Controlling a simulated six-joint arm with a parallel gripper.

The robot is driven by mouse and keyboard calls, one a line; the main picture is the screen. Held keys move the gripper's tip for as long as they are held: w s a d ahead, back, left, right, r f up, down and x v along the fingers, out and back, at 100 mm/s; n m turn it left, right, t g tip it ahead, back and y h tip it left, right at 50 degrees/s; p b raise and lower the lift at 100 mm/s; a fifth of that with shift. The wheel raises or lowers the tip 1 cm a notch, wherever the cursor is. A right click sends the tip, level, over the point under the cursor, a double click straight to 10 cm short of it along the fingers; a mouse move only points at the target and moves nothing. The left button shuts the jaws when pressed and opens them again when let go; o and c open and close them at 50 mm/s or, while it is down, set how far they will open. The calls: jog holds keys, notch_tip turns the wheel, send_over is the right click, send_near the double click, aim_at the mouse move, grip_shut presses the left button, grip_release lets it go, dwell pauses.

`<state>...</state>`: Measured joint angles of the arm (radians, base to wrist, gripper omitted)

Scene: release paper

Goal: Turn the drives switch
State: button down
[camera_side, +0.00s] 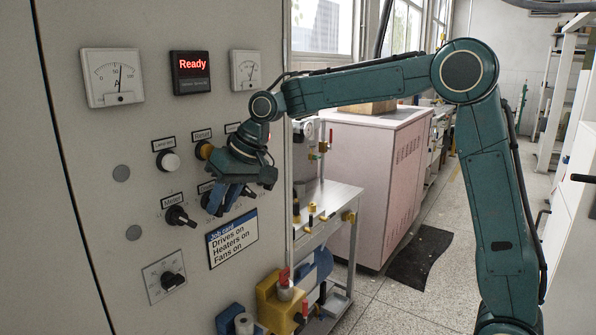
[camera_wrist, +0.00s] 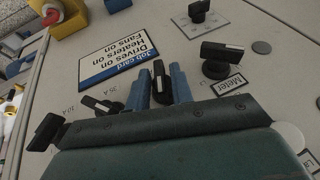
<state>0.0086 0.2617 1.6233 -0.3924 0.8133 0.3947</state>
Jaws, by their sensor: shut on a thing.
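My gripper (camera_side: 222,198) is at the panel, just right of the meter knob in the side view. In the wrist view its two blue fingers (camera_wrist: 160,87) are shut on a black switch knob (camera_wrist: 158,72), one finger on each side. The knob's white mark points nearly straight up in that view.
The meter knob (camera_wrist: 222,60) stands close beside the held knob. On the other side are two more black knobs, one nearer (camera_wrist: 102,104) and one at the gripper's edge (camera_wrist: 45,132). A lit display (camera_side: 191,64) reads "Ready". A bench (camera_side: 335,198) stands right of the panel.

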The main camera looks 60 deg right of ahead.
jog(key=shift+d, duration=0.1)
jog(key=shift+d+f+m+t+y, duration=0.1)
jog(key=shift+m+y, duration=0.1)
jog(key=shift+y, duration=0.7)
jog(key=shift+d+r+m+t+y, duration=0.1)
jog(key=shift+m+y, duration=0.1)
jog(key=shift+y, duration=0.7)
jog(key=shift+f+m+t+y, duration=0.1)
jog(key=shift+m+y, duration=0.1)
jog(key=shift+y, duration=0.7)
jog(key=c, duration=1.5)
grip_release()
jog(key=v, duration=1.3)
jog(key=shift+s+d, duration=0.1)
jog(key=shift+d, duration=0.3)
jog(key=shift+a, duration=0.1)
